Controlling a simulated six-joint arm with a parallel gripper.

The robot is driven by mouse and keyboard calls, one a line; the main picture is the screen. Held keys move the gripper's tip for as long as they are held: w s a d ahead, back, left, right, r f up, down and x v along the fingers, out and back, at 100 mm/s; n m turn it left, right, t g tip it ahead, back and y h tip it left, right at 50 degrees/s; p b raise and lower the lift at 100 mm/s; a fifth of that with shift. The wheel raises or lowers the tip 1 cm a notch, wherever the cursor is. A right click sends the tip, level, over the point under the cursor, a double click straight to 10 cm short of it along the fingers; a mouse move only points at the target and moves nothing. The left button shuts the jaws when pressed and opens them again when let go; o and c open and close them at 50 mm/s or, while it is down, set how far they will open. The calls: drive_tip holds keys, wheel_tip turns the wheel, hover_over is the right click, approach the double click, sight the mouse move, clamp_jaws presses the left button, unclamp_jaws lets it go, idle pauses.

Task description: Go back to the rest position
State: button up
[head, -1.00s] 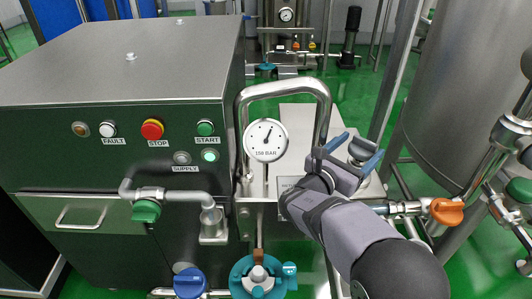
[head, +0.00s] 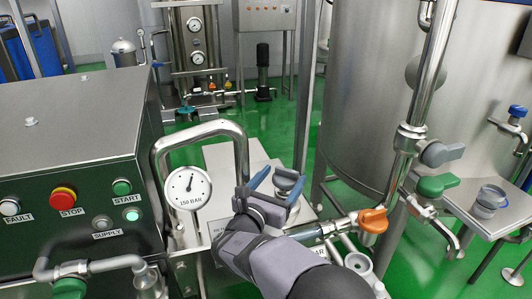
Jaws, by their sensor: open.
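My gripper (head: 277,184) is in the lower middle of the head view. Its two blue-tipped fingers are spread apart and point away from the camera. A round grey metal fitting (head: 288,173) shows behind the fingers. I cannot tell how far it is from them. My gripper is to the right of the pressure gauge (head: 188,188), which reads "150 BAR", and of the bent metal pipe (head: 200,130). No marked rest position shows.
The control cabinet (head: 75,110) with its red STOP button (head: 63,198) stands at left. An orange valve handle (head: 373,220) is to the right of my gripper. A large steel tank (head: 365,100) stands behind. A green valve handle (head: 437,186) and side table (head: 500,213) are at right.

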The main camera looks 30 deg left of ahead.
drive_tip(key=shift+d+r+m+p, duration=0.15)
drive_tip(key=shift+r+m+p, duration=0.15)
drive_tip(key=shift+r+p, duration=0.25)
drive_tip(key=s+d+r+m+g+y+p, duration=0.2)
drive_tip(key=s+d+r+m+g+p, duration=0.3)
drive_tip(key=m+p, duration=0.3)
drive_tip(key=s+d+f+m+g+h+b, duration=0.15)
drive_tip(key=d+f+m, duration=0.3)
drive_tip(key=d, duration=0.45)
drive_tip(key=s+d+f+m+g+h+b, duration=0.1)
drive_tip(key=d+f+m+g+h+b, duration=0.25)
drive_tip(key=d, duration=0.65)
drive_tip(key=s+d+f+m+g, duration=0.2)
drive_tip(key=d+f+m, duration=0.3)
drive_tip(key=d+f, duration=0.3)
drive_tip(key=s+d+f+m+g+y+b, duration=0.1)
drive_tip(key=s+d+f+m+g+b, duration=0.15)
drive_tip(key=s+m, duration=0.3)
drive_tip(key=s+d+f+m+g+y+b, duration=0.1)
drive_tip(key=s+d+f+m+g, duration=0.1)
drive_tip(key=s+d+f+m, duration=0.3)
drive_tip(key=s+d+f+m+g+y+b, duration=0.1)
drive_tip(key=s+d+f+m+g, duration=0.1)
drive_tip(key=s+m, duration=0.35)
wheel_tip(320, 180, up, 24)
drive_tip(key=s+n+p, duration=0.1)
drive_tip(key=p, duration=2.3)
drive_tip(key=shift+a+n, duration=0.3)
drive_tip(key=shift+a, duration=0.1)
